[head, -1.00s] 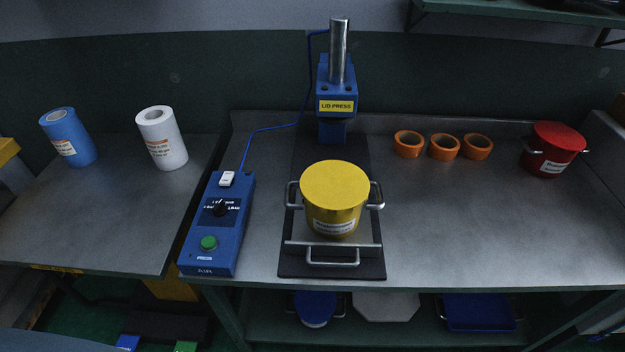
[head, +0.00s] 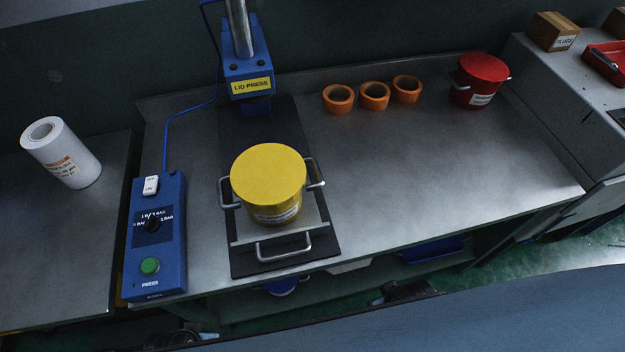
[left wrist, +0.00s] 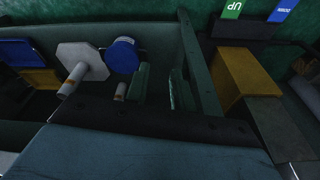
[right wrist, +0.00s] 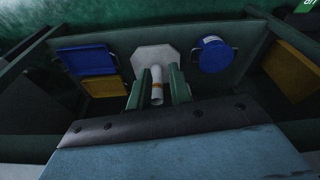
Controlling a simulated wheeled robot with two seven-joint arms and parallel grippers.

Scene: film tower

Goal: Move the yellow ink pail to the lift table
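The yellow ink pail (head: 268,172) stands upright on the lid press base (head: 328,246) in the head view. It has a flat yellow lid, a metal handle on each side and a white label in front. The press head (head: 247,78) is behind it, raised clear of it. My left gripper (left wrist: 158,88) shows two parted green fingers with nothing between them. I cannot clearly identify the lift table.
A blue control box (head: 157,238) with a green button is left of the pail. Orange rolls (head: 374,97) and a red pail (head: 479,82) stand behind right. A white roll (head: 61,153) is at left. Pedals marked UP (left wrist: 233,9) and DOWN (left wrist: 282,10) are low down.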

